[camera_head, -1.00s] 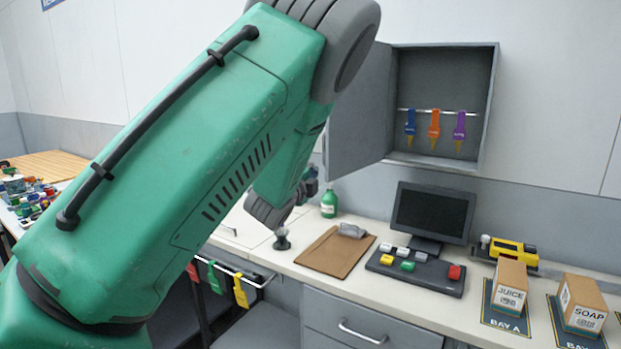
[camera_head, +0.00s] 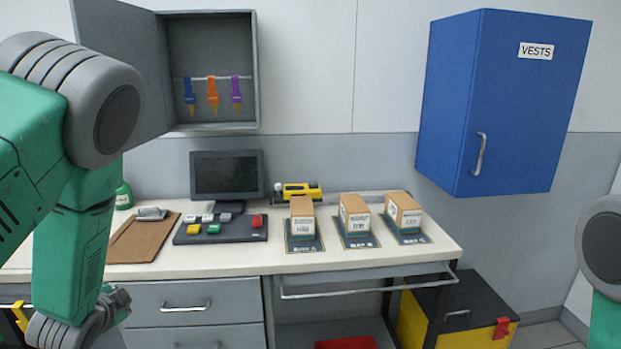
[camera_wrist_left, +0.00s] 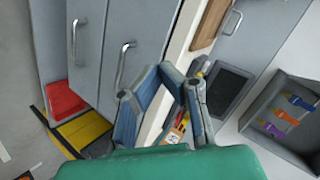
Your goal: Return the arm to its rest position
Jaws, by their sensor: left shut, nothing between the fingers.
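My left arm (camera_head: 75,210) comes in at the left edge of the head view and bends down in front of the counter. My left gripper (camera_wrist_left: 172,78) shows in the left wrist view, shut, with nothing held. It is tilted in that picture, with the counter and drawer fronts behind it. In the head view the gripper is mostly hidden by the arm or out of frame. Part of my right arm (camera_head: 606,250) shows at the right edge; its gripper is out of view.
The counter (camera_head: 285,262) carries a clipboard (camera_head: 145,237), a button panel (camera_head: 222,234), a monitor (camera_head: 226,174), a yellow scanner (camera_head: 297,190) and three boxes on pads. A blue VESTS cabinet (camera_head: 500,105) hangs at right. An open grey key cabinet (camera_head: 209,110) hangs at left.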

